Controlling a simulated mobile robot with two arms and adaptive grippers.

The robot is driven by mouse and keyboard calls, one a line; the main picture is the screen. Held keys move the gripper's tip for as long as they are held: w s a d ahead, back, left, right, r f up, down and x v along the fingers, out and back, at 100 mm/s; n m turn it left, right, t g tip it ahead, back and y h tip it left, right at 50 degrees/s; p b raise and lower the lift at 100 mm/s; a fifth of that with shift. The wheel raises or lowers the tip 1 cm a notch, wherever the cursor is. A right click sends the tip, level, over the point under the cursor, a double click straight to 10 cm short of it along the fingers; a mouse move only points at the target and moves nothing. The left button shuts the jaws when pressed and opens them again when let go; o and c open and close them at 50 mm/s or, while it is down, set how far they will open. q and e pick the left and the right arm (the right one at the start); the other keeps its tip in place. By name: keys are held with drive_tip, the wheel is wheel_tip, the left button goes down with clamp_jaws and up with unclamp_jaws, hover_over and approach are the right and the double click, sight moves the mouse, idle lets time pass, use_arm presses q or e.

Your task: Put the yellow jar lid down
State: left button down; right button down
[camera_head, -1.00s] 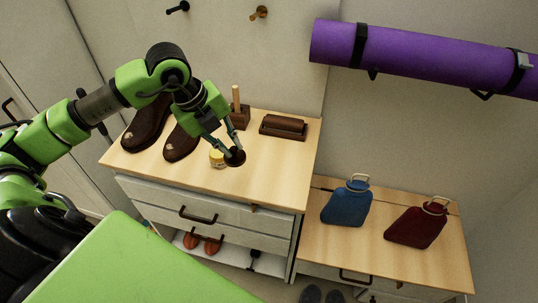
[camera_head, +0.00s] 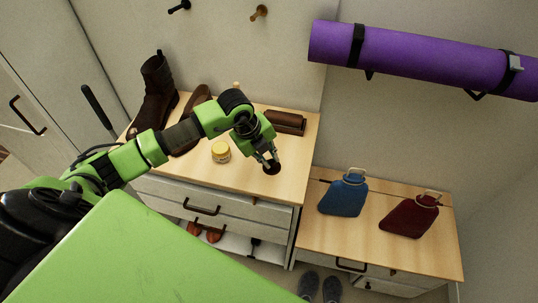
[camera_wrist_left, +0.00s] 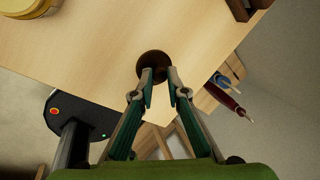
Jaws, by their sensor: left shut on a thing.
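The jar lid, a small dark brown disc (camera_head: 271,168), is pinched between the fingertips of my left gripper (camera_head: 268,160). It is over the right part of the wooden cabinet top (camera_head: 200,178). In the left wrist view the lid (camera_wrist_left: 153,64) shows between the fingertips (camera_wrist_left: 164,88), near the top's edge. I cannot tell whether it touches the wood. The yellow jar (camera_head: 221,152) stands on the cabinet top, left of the gripper and apart from it. The jar also shows in the wrist view's upper left corner (camera_wrist_left: 68,22). My right gripper is not in view.
A purple roll (camera_head: 430,58) hangs above.

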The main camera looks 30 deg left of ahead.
use_arm(q)
drive_tip(key=shift+f, duration=0.1)
drive_tip(key=shift+f, duration=0.15)
drive_tip(key=c, duration=2)
unclamp_jaws()
drive_tip(key=shift+r, duration=0.3)
drive_tip(key=shift+s+a+r, duration=0.1)
drive_tip(key=shift+r, duration=0.15)
drive_tip(key=b+v, duration=0.1)
drive_tip(key=v, duration=1)
drive_tip(key=shift+s+r+b, duration=0.1)
drive_tip(key=shift+b, duration=0.3)
